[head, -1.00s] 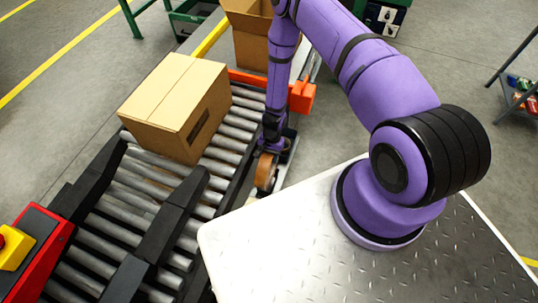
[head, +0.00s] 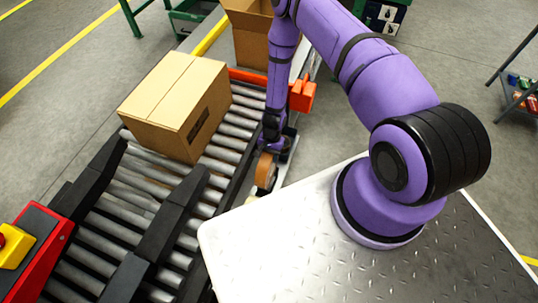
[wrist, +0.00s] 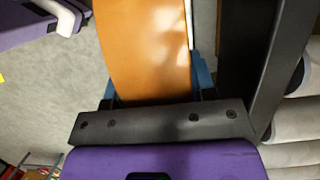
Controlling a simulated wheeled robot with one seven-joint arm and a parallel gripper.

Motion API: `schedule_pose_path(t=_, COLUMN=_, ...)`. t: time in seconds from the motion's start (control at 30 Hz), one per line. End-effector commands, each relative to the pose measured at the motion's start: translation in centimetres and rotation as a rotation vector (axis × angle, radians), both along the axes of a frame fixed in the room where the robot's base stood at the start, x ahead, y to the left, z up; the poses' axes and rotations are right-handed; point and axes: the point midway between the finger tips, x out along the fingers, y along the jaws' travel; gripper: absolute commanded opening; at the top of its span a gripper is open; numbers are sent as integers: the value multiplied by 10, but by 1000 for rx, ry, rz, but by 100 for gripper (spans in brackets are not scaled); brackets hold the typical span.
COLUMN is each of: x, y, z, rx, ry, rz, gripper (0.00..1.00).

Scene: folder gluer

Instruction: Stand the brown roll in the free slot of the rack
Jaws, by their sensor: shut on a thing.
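The brown roll (head: 265,171) is in my gripper (head: 268,157), beside the right edge of the roller conveyor in the head view. In the wrist view the brown roll (wrist: 148,45) fills the upper middle, between the blue fingers of my gripper (wrist: 155,85). My gripper is shut on it. The roll looks upright on its rim. A whitish thing shows just under the roll in the head view, too small to make out. I cannot tell the rack or its free slot in these frames.
A closed cardboard box (head: 178,105) sits on the roller conveyor (head: 150,170). Black guide rails (head: 170,220) run along the conveyor. An open box (head: 250,35) and an orange part (head: 303,95) are farther back. Grey floor (head: 430,70) is free at the right.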

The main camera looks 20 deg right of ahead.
Motion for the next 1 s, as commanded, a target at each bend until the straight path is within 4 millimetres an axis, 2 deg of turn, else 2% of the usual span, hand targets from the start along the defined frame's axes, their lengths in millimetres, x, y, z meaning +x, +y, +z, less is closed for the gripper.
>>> schedule_pose_path(t=1.0, x=0, y=0, z=-29, rx=1, ry=1, rz=0, gripper=0)
